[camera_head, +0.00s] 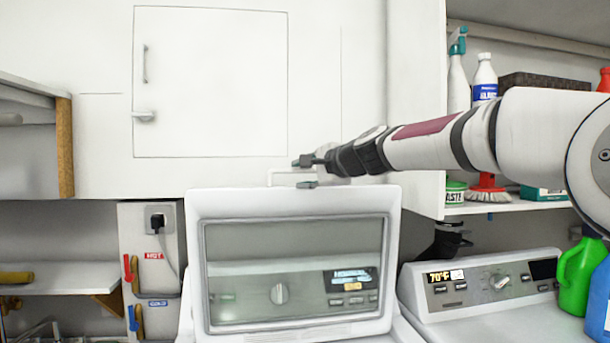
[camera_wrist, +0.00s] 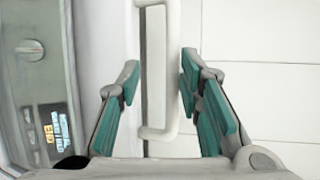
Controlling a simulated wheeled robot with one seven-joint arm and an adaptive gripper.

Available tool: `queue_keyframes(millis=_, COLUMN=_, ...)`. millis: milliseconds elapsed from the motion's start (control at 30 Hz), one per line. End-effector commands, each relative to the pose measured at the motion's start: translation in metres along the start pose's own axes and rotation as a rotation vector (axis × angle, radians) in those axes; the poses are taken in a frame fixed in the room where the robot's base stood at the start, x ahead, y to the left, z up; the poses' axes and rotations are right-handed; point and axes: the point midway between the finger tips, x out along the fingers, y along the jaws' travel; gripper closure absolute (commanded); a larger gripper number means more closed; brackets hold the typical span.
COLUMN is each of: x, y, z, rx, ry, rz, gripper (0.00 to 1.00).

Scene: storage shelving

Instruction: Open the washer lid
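The washer lid (camera_head: 210,200) stands raised, its window facing me in the head view; part of it also shows at the left of the wrist view (camera_wrist: 95,50). A white bar handle (camera_head: 281,172) sticks up from its top edge. In the wrist view the handle (camera_wrist: 157,75) runs upright between my finger pads. My gripper (camera_head: 305,173) is at the lid's top edge, open, with one finger on each side of the handle (camera_wrist: 160,72). The right pad looks very near the handle; I cannot tell whether it touches.
The washer's control panel (camera_head: 345,285) shows through the lid window. A second appliance (camera_head: 490,282) stands at the right, with green (camera_head: 580,270) and blue (camera_head: 600,295) jugs. A shelf (camera_head: 510,207) with bottles is behind my arm. A white wall panel (camera_head: 210,80) is behind the lid.

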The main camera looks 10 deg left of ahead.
Motion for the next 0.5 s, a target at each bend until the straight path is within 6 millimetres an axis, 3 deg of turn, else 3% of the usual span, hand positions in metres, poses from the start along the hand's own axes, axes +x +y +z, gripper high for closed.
queue_keyframes(millis=267, x=-0.01, y=-0.001, z=-0.001, rx=0.0, ry=0.002, rz=-0.001, gripper=0.68)
queue_keyframes(millis=500, x=-0.042, y=-0.001, z=-0.002, rx=0.001, ry=0.005, rz=0.0, gripper=0.68)
